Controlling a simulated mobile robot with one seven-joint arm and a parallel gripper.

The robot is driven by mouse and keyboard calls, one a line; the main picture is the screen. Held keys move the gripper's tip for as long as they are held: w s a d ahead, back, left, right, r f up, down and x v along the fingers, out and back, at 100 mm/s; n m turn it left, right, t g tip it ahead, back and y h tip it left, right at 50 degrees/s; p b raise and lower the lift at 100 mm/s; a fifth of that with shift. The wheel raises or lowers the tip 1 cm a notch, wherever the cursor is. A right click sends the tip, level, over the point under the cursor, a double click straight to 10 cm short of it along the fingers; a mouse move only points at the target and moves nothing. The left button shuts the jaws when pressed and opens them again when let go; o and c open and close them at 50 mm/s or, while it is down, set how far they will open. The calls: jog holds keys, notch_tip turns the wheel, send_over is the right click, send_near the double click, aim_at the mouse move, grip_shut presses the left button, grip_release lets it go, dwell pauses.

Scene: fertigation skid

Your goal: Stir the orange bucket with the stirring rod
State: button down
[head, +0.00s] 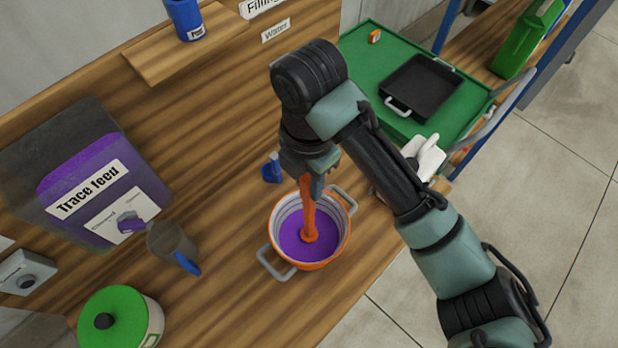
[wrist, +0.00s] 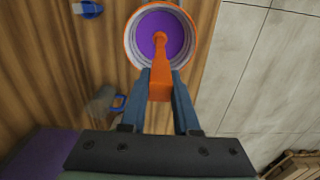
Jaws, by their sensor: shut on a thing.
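The orange bucket (head: 343,240) stands upright on the wooden bench, with a pale ringed inner wall, two grey handles and purple contents. My gripper (head: 314,180) is above the bucket and shut on the orange stirring rod (head: 308,211). The rod points down into the bucket, and its lower end meets the purple contents near the middle. In the wrist view, the two fingers of my gripper (wrist: 160,92) close on the rod (wrist: 160,78), and the bucket (wrist: 132,42) lies beyond them. The rod's upper end is hidden by my gripper in the head view.
A grey mug (head: 170,243) with a blue handle, a green-lidded pot (head: 140,318) and the Trace feed box (head: 80,185) stand left. A small blue item (head: 271,170) is close behind the bucket. A green cart (head: 370,50) with a black tray (head: 425,85) is behind right.

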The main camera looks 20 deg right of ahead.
jog(key=shift+r+p, duration=3.6)
jog(key=shift+r, duration=0.5)
notch_tip(320, 180, up, 3)
jog(key=shift+f+p, duration=0.1)
jog(key=shift+p, duration=1.05)
jog(key=shift+r, duration=1.1)
